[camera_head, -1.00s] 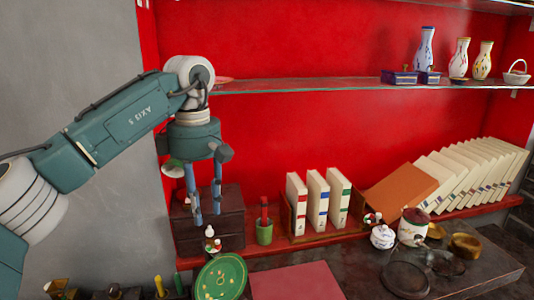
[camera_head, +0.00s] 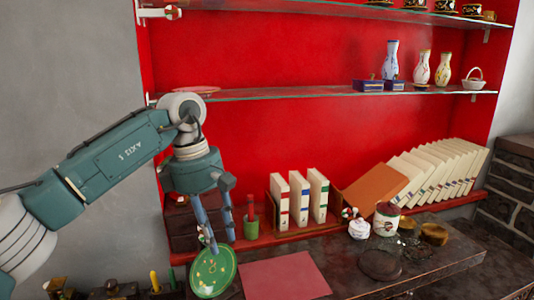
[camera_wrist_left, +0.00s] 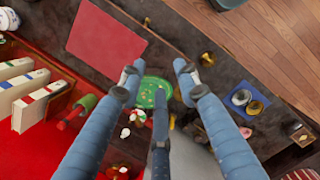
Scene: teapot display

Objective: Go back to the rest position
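My left gripper (camera_head: 221,243) hangs fingers down from the teal left arm, in front of the red shelf unit (camera_head: 250,130). In the left wrist view its fingers (camera_wrist_left: 158,72) are spread apart with nothing between them, so it is open and empty. A green decorated plate (camera_head: 214,272) shows just below the fingertips in the head view. In the wrist view the plate (camera_wrist_left: 152,92) lies beyond the fingers, partly covered by one of them. My right gripper is in neither view.
Vases (camera_head: 421,68) stand on the glass shelf (camera_head: 300,94).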

